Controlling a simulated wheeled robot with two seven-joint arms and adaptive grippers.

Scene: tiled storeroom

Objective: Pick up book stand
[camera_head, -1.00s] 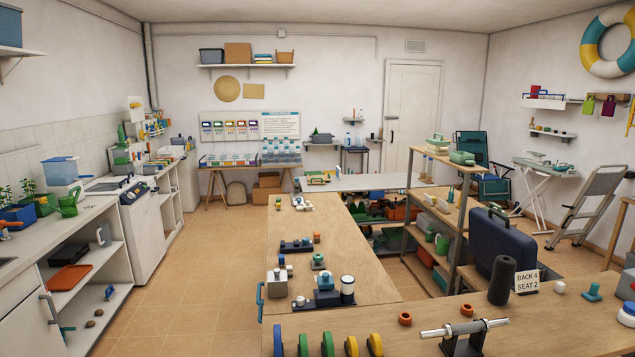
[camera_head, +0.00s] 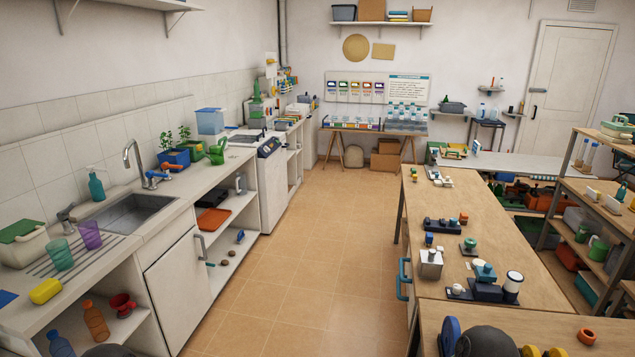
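I cannot pick out a book stand for certain. A small grey upright piece (camera_head: 240,183) stands on the upper open shelf under the left counter, right of an orange tray (camera_head: 213,220). It is too small to tell what it is. Neither of my grippers shows. Only dark rounded parts, probably of my arms, show at the bottom edge, and one covers part of the coloured discs on the near table.
A long counter (camera_head: 185,213) with sink (camera_head: 125,213) runs along the left wall. A wooden workbench (camera_head: 455,200) with small devices stands at right, and a near table (camera_head: 560,325) at bottom right. The tiled floor (camera_head: 290,265) between them is clear.

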